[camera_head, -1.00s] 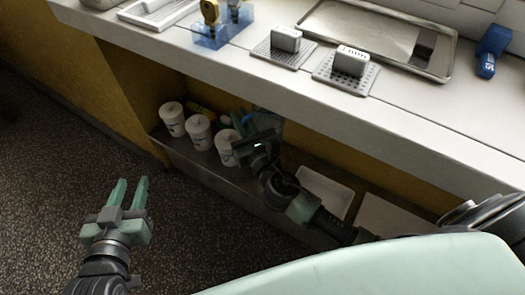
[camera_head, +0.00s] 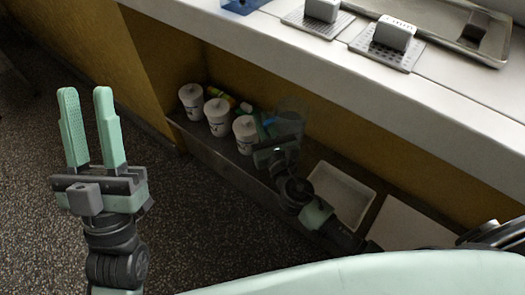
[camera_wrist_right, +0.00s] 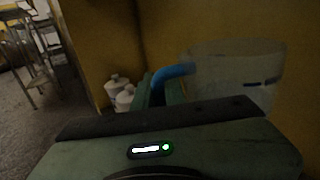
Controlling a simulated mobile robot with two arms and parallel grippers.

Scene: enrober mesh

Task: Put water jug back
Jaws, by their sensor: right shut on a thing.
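The water jug (camera_head: 290,115) is clear, with a blue handle, and is on or just above the lower shelf under the counter. In the right wrist view the jug (camera_wrist_right: 235,72) fills the upper right, and its blue handle (camera_wrist_right: 172,74) runs between the fingers. My right gripper (camera_head: 267,130) is shut on the jug at its handle. The jug's base is hidden, so I cannot tell whether it touches the shelf. My left gripper (camera_head: 86,92) is open and empty, held over the floor at the left.
Several white lidded tubs, one of them nearest the jug (camera_head: 245,133), stand on the shelf (camera_head: 215,155) left of the jug. A white tray (camera_head: 342,195) lies to its right. The counter (camera_head: 300,55) overhangs the shelf. Perforated plates with white blocks (camera_head: 394,34) stand on it.

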